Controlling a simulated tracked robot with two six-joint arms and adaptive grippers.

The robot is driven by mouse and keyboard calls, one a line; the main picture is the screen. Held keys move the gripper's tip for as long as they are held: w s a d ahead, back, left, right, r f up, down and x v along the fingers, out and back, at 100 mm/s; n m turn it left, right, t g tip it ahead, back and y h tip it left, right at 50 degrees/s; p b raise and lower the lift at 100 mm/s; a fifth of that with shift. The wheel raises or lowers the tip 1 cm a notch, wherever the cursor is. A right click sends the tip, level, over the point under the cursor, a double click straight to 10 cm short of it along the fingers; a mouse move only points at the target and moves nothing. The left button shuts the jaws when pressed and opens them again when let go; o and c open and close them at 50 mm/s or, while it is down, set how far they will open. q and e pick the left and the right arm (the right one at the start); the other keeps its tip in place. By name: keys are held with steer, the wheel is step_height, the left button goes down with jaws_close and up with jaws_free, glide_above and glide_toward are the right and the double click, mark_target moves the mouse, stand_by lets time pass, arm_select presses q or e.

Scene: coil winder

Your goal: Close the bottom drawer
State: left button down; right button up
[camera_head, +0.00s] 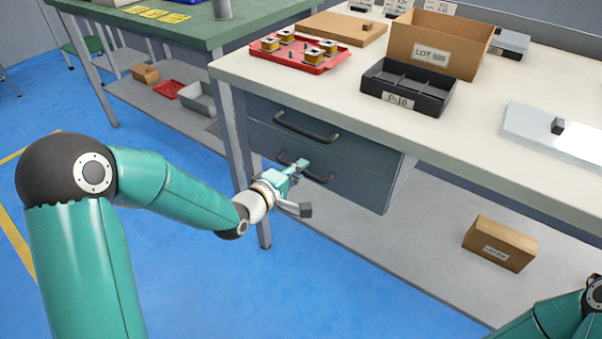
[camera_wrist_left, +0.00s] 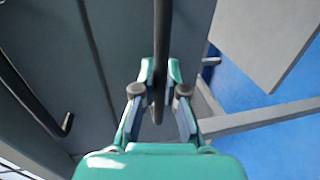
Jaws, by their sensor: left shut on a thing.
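The bottom drawer (camera_head: 345,188) is the lower dark grey front under the white-topped bench. Its black bar handle (camera_head: 321,178) runs across the front. My left gripper (camera_head: 298,172) is at the left part of this handle. In the left wrist view the handle (camera_wrist_left: 162,35) passes between the fingertips of the left gripper (camera_wrist_left: 160,80), which are shut on it. The top drawer (camera_head: 350,150) has a like handle (camera_head: 305,127) above. I cannot tell from this angle whether the bottom drawer stands slightly out. My right gripper is out of view; only part of my right arm shows at the lower right.
A bench leg (camera_head: 262,225) stands close to my left gripper. A lower shelf (camera_head: 400,245) holds a cardboard box (camera_head: 499,243). The benchtop carries a red tray (camera_head: 300,55), a black divided bin (camera_head: 408,88) and a cardboard box (camera_head: 440,43). Blue floor in front is free.

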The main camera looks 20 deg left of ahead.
arm_select(q)
steer(key=shift+w, duration=0.1)
steer(key=c, duration=1.2)
jaws_free()
steer(key=shift+w, duration=0.15)
steer(key=v, duration=0.7)
steer(key=shift+s, duration=0.25)
steer(key=shift+f, duration=0.1)
